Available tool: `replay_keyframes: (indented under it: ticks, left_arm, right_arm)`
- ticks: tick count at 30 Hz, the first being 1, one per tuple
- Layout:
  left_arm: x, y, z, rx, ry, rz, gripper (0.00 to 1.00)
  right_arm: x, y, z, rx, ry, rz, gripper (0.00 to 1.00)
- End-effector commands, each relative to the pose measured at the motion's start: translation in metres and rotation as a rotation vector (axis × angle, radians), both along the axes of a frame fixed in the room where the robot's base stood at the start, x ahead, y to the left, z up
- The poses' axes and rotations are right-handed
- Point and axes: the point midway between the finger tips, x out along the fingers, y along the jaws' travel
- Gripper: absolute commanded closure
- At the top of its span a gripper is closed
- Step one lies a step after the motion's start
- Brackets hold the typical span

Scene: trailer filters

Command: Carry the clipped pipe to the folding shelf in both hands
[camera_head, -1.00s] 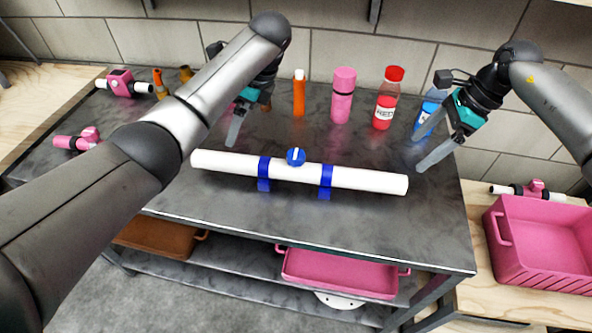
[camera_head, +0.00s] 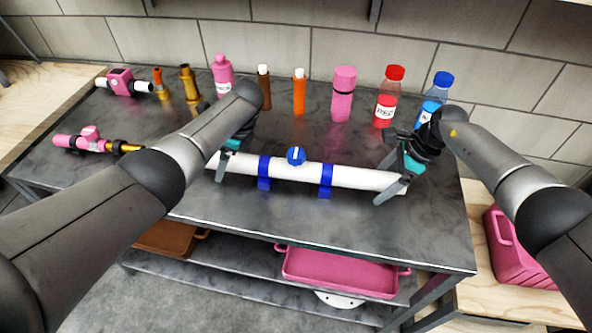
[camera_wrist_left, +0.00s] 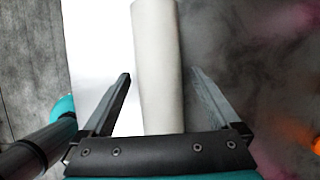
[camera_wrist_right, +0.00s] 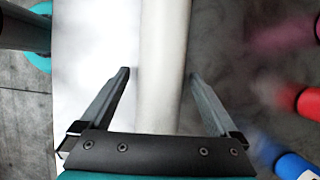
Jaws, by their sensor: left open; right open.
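The white pipe (camera_head: 350,176) lies across the front of the grey metal table, with two blue clips (camera_head: 264,172) and a blue knob (camera_head: 296,156) at its middle. My left gripper (camera_head: 222,165) is at the pipe's left end, open, with the pipe between its fingers in the left wrist view (camera_wrist_left: 158,70). My right gripper (camera_head: 388,178) is at the pipe's right end, open, with the pipe between its fingers in the right wrist view (camera_wrist_right: 163,70). In both wrist views gaps show beside the pipe. Much of the left gripper is hidden by its arm.
Several bottles, including a red one (camera_head: 388,97) and a blue one (camera_head: 433,98), stand along the back. Pink and brass fittings (camera_head: 97,142) lie at the left. A pink tray (camera_head: 340,272) is on the lower shelf. A pink crate (camera_head: 510,250) stands at the right.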

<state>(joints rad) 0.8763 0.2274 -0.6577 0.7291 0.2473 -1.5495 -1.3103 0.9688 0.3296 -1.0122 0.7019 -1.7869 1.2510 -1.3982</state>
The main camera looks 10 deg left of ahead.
Motion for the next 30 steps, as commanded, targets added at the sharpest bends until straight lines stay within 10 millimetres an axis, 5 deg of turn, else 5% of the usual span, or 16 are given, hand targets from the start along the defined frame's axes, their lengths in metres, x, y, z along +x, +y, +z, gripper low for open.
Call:
replay_keyframes:
  ticks: [12, 30]
  left_arm:
    - [0.0001, 0.0012, -0.0033, 0.000, -0.001, -0.001, 0.05]
    - [0.0000, 0.0011, -0.0032, 0.000, 0.000, -0.001, 0.73]
  right_arm:
    - [-0.0003, 0.0014, -0.0037, 0.000, 0.001, 0.000, 0.05]
    - [-0.0002, 0.0013, -0.0034, 0.000, 0.001, 0.000, 0.73]
